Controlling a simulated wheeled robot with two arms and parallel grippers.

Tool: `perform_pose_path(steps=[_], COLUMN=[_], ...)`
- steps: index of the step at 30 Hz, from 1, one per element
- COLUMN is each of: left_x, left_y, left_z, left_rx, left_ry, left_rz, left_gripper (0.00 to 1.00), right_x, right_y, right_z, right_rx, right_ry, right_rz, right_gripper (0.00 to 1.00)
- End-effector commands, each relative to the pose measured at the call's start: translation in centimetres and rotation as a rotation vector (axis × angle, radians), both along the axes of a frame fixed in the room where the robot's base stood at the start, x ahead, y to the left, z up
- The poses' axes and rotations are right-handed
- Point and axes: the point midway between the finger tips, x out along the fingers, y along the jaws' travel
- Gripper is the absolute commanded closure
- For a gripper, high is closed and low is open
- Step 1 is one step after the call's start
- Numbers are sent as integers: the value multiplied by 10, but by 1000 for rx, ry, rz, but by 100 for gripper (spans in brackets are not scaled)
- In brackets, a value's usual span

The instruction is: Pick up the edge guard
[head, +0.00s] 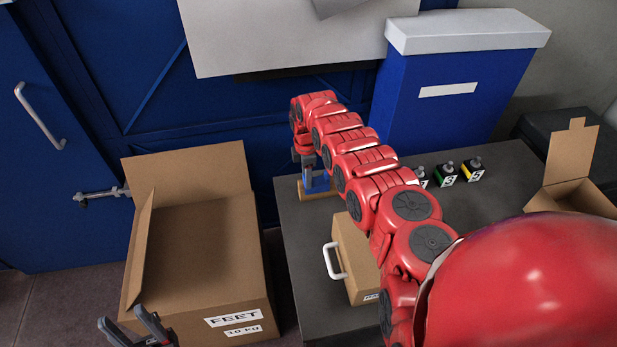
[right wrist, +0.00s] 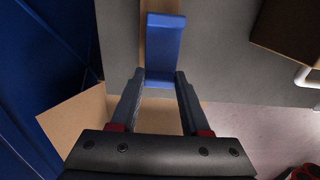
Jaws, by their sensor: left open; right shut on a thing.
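The edge guard appears to be the blue angled piece (head: 317,183) at the left edge of the grey table, by a tan block. In the right wrist view the blue edge guard (right wrist: 164,48) lies between the fingertips. My right gripper (head: 310,174) is shut on its near end, as the wrist view (right wrist: 159,78) also shows. My left gripper (head: 140,328) is open and empty at the bottom left, in front of the large open box.
The large open cardboard box (head: 240,270) marked FEET stands left of the grey table (head: 300,235). A carton with a white handle (head: 352,250), small bottles (head: 447,172), a blue bin (head: 430,110) and an open small box (head: 570,165) are nearby. Blue doors stand behind.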

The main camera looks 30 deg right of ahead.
Motion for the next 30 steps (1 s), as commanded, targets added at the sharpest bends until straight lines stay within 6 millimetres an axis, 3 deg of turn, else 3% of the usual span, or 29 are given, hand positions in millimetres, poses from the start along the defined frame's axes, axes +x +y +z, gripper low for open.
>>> perform_pose_path(steps=[5,13,20,21,30], left_x=[0,0,0,0,0], left_y=[0,0,0,0,0], left_z=[30,94,161,156,155], left_rx=[0,0,0,0,0], left_ry=[0,0,0,-1,0], left_rz=[0,0,0,0,0], left_gripper=[50,50,50,50,50], right_x=[1,-22,-64,-70,-104], right_y=[-1,18,55,62,94], right_z=[37,43,49,41,39], right_rx=[-1,0,-1,0,-1], right_ry=[-2,5,9,7,-1], right_rz=[0,2,3,4,1], right_gripper=[100,100,100,100,100])
